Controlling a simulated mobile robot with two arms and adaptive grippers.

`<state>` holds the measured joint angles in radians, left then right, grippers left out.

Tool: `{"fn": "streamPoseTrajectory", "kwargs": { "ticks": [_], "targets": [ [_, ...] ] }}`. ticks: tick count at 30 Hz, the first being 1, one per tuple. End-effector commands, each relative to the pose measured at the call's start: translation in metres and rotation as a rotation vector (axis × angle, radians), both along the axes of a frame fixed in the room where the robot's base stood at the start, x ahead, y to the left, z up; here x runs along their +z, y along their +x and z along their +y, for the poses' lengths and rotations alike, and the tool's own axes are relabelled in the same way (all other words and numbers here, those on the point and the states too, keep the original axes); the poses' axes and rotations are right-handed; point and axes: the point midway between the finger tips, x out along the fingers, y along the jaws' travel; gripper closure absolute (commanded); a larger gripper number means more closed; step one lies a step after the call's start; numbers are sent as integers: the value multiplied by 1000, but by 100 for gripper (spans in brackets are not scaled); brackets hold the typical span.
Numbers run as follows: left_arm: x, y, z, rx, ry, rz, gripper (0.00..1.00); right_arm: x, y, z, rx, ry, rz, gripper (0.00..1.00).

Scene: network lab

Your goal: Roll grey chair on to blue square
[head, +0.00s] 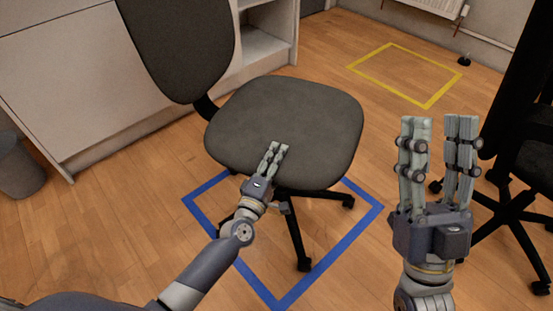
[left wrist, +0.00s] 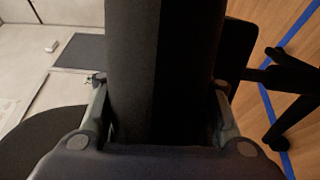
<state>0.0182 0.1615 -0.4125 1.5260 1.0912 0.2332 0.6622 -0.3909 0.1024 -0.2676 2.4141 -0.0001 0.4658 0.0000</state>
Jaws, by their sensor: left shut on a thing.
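The grey chair (head: 290,120) stands in the middle of the head view, its backrest (head: 180,45) toward the upper left. Its base stands at least partly over the blue square (head: 345,243), a taped outline on the floor. Some of its feet are hidden under the seat and behind my arm. My left gripper (head: 275,152) is at the seat's front edge, shut on it. In the left wrist view the dark seat edge (left wrist: 160,70) fills the space between the fingers. My right gripper (head: 440,125) is raised at the right, open and empty, its fingers apart.
A yellow taped square (head: 425,106) lies on the floor at the upper right. A black chair (head: 525,160) stands at the right edge. A white cabinet (head: 75,75) is behind the grey chair, and a grey bin (head: 18,165) is at the far left.

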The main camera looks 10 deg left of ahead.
Motion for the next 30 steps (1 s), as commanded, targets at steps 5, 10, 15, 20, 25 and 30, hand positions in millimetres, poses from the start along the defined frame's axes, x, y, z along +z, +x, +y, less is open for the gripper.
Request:
{"fn": "streamPoseTrajectory", "kwargs": {
  "ticks": [5, 10, 15, 20, 25, 30],
  "targets": [
    [0, 0, -1, 0, -14, 3, 50, 0, 0, 0, 0, -1, -3, 60],
    [0, 0, -1, 0, -9, 2, 34, 1, -1, 0, 0, 0, -5, 60],
    [0, 0, -1, -1, -6, 1, 34, 1, -1, 0, 0, 0, -6, 60],
    [-1, -5, 0, -1, -4, 2, 34, 2, -1, 0, 2, 0, -11, 60],
    [-2, -29, 5, -1, -3, 4, 34, 1, -1, 0, 2, 0, -7, 60],
    [-5, -65, 13, -2, -2, 4, 34, 1, -1, 0, 2, 1, -6, 60]
  ]
}}
